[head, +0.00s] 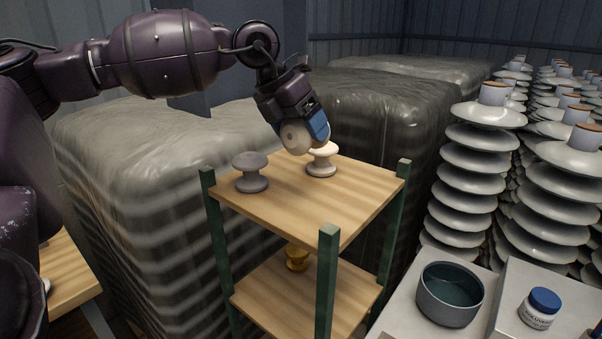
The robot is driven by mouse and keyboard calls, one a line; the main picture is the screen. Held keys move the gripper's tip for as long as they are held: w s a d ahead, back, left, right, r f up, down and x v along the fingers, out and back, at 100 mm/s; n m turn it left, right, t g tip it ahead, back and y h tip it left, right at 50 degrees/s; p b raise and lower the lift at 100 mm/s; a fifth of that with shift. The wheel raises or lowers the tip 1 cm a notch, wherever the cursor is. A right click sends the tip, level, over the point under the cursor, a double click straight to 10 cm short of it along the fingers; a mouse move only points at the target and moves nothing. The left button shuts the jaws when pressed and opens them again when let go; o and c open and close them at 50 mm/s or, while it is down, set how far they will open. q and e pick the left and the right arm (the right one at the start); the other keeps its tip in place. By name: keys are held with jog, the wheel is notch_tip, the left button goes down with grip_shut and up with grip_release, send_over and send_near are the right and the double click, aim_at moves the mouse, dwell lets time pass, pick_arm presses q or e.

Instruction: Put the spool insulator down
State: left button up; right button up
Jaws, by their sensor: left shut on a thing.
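My left gripper (314,124), with blue fingers, is shut on a pale spool insulator (296,138). The held spool is tilted on its side, with a round end face towards the camera. It is over the back part of the top board of a wooden shelf stand (310,205) with green posts. I cannot tell whether it touches the board. A grey spool (250,172) stands upright at the left of the board. A pale spool (321,165) stands upright just behind and right of the held one, its top partly covered by the fingers. My right gripper is out of view.
Green posts (328,275) rise slightly above the board's corners. A brass-coloured piece (297,257) is on the lower shelf. Tall insulator stacks (470,160), a grey bowl (450,293) and a blue-capped jar (540,308) are at right. The board's front and right are clear.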

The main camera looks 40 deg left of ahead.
pick_arm(q)
jog(key=shift+f+p, duration=0.45)
jog(key=shift+f, duration=4.2)
jog(key=shift+f, duration=0.15)
jog(key=o, duration=0.9)
jog(key=shift+o, duration=0.5)
